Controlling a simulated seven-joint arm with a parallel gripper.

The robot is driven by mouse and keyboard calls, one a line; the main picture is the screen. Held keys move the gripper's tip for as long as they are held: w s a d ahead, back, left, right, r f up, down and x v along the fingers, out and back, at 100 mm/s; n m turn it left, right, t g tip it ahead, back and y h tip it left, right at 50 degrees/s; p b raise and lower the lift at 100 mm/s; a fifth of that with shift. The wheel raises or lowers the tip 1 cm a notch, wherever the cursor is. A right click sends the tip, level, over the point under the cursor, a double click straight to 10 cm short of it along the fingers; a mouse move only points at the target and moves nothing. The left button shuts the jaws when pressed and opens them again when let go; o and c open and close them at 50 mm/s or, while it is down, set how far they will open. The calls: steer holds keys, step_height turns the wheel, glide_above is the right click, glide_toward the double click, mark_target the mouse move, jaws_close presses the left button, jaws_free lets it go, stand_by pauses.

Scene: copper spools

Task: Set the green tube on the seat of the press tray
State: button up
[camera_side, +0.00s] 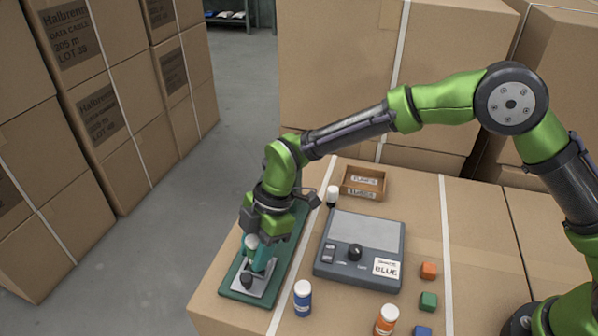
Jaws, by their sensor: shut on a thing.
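The press tray (289,258) is a long green board at the left of the carton top, with a grey metal plate (243,283) and a dark knob at its near end. My gripper (260,258) points down over this near end and is shut on the green tube (258,263). The tube is teal green with a pale cap, partly hidden by the fingers. It is low over the metal plate; I cannot tell whether its bottom touches the seat.
A grey device (358,250) with a "BLUE" label stands right of the tray.

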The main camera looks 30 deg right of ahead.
steer(key=shift+f, duration=0.2)
steer(key=o, duration=1.1)
